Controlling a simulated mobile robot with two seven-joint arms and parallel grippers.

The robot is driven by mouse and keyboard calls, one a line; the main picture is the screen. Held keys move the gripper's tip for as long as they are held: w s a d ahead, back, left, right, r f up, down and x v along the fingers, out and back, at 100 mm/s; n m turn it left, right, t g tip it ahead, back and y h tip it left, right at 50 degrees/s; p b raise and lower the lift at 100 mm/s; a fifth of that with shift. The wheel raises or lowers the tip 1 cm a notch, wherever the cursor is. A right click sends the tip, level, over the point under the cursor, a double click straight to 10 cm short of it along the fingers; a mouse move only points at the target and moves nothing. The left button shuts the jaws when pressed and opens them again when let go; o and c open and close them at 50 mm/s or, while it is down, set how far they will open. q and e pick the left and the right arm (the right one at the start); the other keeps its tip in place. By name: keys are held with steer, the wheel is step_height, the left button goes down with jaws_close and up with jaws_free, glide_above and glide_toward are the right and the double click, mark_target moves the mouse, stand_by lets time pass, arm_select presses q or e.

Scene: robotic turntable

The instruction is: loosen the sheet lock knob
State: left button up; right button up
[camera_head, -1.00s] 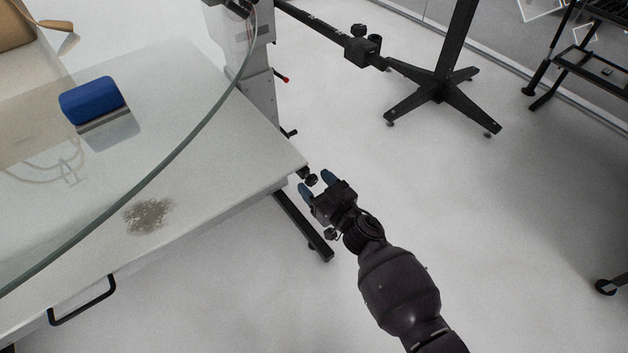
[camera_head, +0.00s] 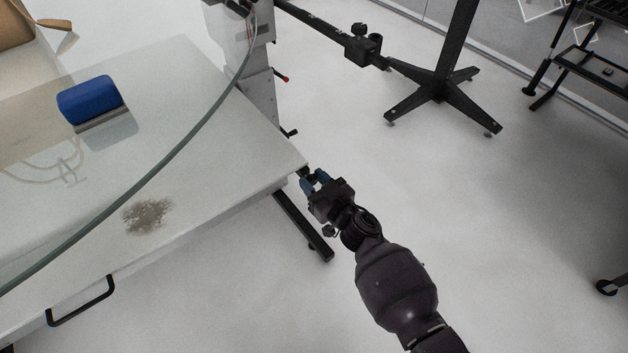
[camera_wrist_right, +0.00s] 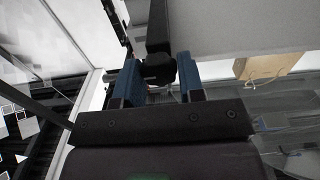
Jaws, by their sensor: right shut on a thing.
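The sheet lock knob (camera_head: 306,171) is a small black knob at the right corner of the pale table. My right gripper (camera_head: 312,180) has its blue fingers shut on it, one on each side. In the right wrist view the dark knob (camera_wrist_right: 158,70) sits between the two blue fingertips (camera_wrist_right: 160,82), at the end of a black bar. The fingers partly hide the knob in the head view. My left gripper is not in view.
The pale table (camera_head: 235,140) carries a glass disc edge (camera_head: 185,145) above it. A blue roll (camera_head: 92,100) shows at the left. A black table leg (camera_head: 303,226) stands below the corner. A black-footed stand (camera_head: 440,88) is at the back.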

steer(key=n, duration=0.4)
steer(key=shift+f+n, duration=0.1)
steer(key=shift+n, duration=0.2)
steer(key=n, duration=0.5)
steer(key=shift+s+f, duration=0.1)
steer(key=n+b, duration=0.1)
steer(key=n, duration=0.3)
steer(key=shift+a+f+n, duration=0.1)
steer(key=shift+n, duration=0.3)
steer(key=n, duration=0.2)
steer(key=shift+n, duration=0.3)
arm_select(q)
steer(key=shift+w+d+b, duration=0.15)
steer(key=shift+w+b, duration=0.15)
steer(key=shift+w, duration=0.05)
arm_select(e)
steer(key=shift+n, duration=0.3)
